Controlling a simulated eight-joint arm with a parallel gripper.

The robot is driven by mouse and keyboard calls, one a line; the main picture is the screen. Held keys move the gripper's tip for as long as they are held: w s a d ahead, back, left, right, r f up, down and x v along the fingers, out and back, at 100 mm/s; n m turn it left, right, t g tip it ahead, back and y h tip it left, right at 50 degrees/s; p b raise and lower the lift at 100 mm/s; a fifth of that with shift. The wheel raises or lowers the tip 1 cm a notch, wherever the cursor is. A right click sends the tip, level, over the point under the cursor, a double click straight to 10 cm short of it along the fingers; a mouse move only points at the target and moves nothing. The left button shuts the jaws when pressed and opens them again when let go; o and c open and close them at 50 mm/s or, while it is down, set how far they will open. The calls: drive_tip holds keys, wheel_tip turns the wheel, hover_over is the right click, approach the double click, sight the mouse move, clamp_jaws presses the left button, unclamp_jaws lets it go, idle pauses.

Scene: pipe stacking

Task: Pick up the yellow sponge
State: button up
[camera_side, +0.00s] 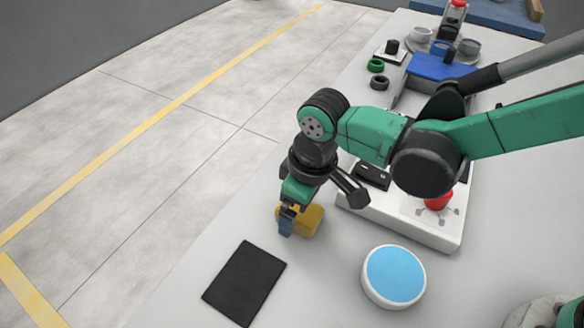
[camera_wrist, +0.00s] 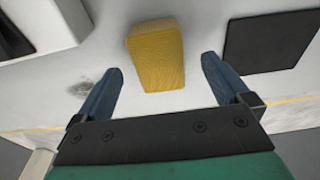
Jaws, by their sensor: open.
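The yellow sponge (camera_side: 311,221) is a small block on the pale table, between the black mat and the white box in the side view. In the wrist view the yellow sponge (camera_wrist: 155,58) lies ahead of and between my fingertips, apart from both. My gripper (camera_side: 287,222) is low over the table right at the sponge, and one blue finger hides part of the sponge's left side. In the wrist view my gripper (camera_wrist: 162,65) has its two blue fingers spread wide with nothing between them but table and part of the sponge's near end.
A flat black mat (camera_side: 245,283) lies at the front left. A round white container with a blue top (camera_side: 394,274) stands at the front right. A white box with a red button (camera_side: 438,200) is behind the sponge. Rings, a blue block (camera_side: 440,67) and cups crowd the far end.

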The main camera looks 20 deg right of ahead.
drive_tip(key=shift+w+a+f, duration=0.1)
drive_tip(key=shift+f, duration=1)
drive_tip(key=c, duration=1.3)
drive_tip(key=shift+r, duration=0.1)
drive_tip(key=shift+c, duration=0.2)
wheel_tip(320, 180, up, 20)
